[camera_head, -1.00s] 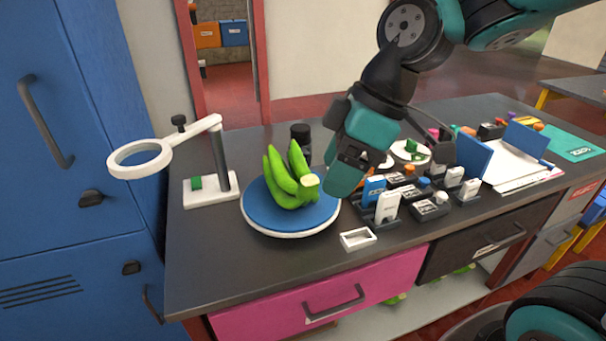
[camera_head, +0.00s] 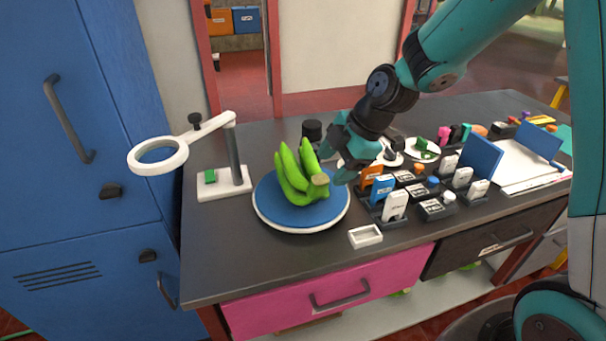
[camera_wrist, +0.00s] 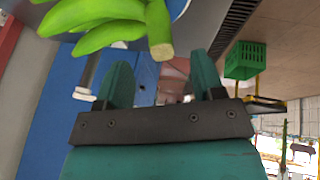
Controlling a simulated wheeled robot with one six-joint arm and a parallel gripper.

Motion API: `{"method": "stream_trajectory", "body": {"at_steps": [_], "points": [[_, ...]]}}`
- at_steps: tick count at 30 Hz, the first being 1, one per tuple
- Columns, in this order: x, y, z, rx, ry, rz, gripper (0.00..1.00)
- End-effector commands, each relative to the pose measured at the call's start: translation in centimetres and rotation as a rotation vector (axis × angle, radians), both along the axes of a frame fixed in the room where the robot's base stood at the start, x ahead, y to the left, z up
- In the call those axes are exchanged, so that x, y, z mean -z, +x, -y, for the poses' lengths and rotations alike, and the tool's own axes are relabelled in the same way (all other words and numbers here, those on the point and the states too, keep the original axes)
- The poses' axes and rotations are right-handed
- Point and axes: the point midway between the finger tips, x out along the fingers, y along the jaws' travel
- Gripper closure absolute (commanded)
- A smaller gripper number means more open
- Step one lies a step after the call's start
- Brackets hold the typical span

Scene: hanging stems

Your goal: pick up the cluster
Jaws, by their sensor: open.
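The cluster (camera_head: 299,176) is a bunch of green bananas with a pale cut stem. It rests on a blue plate with a white rim (camera_head: 288,215) on the dark worktop. My gripper (camera_head: 341,152) is just right of the cluster's stem end, close beside it in the head view; whether they touch cannot be told. In the wrist view the cluster (camera_wrist: 108,30) lies at the upper left, its stem end beyond the fingers. My gripper (camera_wrist: 163,85) shows two teal fingers spread apart with nothing between them.
A ring stand (camera_head: 224,178) stands left of the plate, and a dark jar (camera_head: 312,131) behind it. Small holders with labelled blocks (camera_head: 393,206) and a small white tray (camera_head: 365,236) stand at the right. Blue cabinets (camera_head: 85,150) rise on the left.

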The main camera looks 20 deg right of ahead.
Motion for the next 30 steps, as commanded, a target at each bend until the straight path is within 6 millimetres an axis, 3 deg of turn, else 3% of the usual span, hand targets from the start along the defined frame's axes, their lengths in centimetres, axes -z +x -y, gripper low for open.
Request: {"method": "stream_trajectory", "body": {"at_steps": [7, 16, 24, 26, 30], "points": [[1.5, 0.4, -0.8, 0.000, 0.001, -0.003, 0.38], [5.1, 1.2, -2.3, 0.001, 0.000, -0.003, 0.38], [5.5, 1.4, -2.5, 0.002, 0.001, 0.001, 0.38], [5.5, 1.4, -2.5, 0.001, 0.000, 0.001, 0.49], [5.5, 1.4, -2.5, 0.001, 0.000, 0.001, 0.82]]}}
